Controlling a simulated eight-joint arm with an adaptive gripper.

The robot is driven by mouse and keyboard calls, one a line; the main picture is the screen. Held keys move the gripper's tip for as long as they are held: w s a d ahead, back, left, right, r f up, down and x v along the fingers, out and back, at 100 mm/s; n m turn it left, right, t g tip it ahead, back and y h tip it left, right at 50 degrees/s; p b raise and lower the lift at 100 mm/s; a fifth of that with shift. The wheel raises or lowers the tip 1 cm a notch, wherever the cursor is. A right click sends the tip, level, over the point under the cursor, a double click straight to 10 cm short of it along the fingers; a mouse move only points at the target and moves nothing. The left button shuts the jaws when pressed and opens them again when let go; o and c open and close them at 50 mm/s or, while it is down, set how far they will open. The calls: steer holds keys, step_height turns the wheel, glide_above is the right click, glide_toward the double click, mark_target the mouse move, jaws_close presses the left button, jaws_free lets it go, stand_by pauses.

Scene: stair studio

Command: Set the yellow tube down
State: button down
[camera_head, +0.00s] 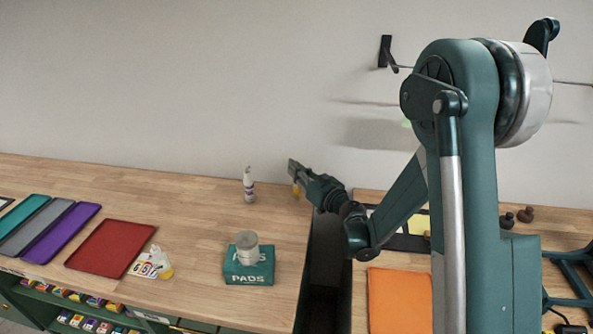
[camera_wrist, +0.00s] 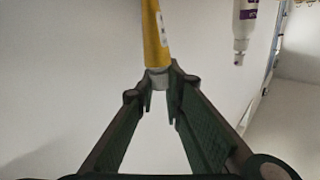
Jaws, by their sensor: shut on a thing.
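The yellow tube (camera_wrist: 154,35) is held at its pale cap end between my gripper's fingertips (camera_wrist: 157,88) in the wrist view. Its far end runs out of the top of that view. In the head view a bit of the yellow tube (camera_head: 296,190) shows under my gripper (camera_head: 296,176), near the back right of the left wooden counter (camera_head: 215,215). I cannot tell whether the tube touches the counter.
A white bottle with a purple label (camera_head: 249,185) stands left of my gripper. A grey can (camera_head: 247,246) sits on a green PADS box (camera_head: 249,271). A red tray (camera_head: 110,248) lies farther left. A dark gap (camera_head: 322,270) separates the counters. Clear wood lies between bottle and box.

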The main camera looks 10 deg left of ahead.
steer(key=shift+f, duration=0.15)
steer(key=c, duration=2.4)
jaws_free()
steer(key=shift+d+r, duration=0.1)
steer(key=shift+r, duration=0.1)
steer(key=p+v, duration=0.1)
steer(key=v, duration=1.1)
steer(key=shift+s+r, duration=0.1)
steer(key=shift+r, duration=0.05)
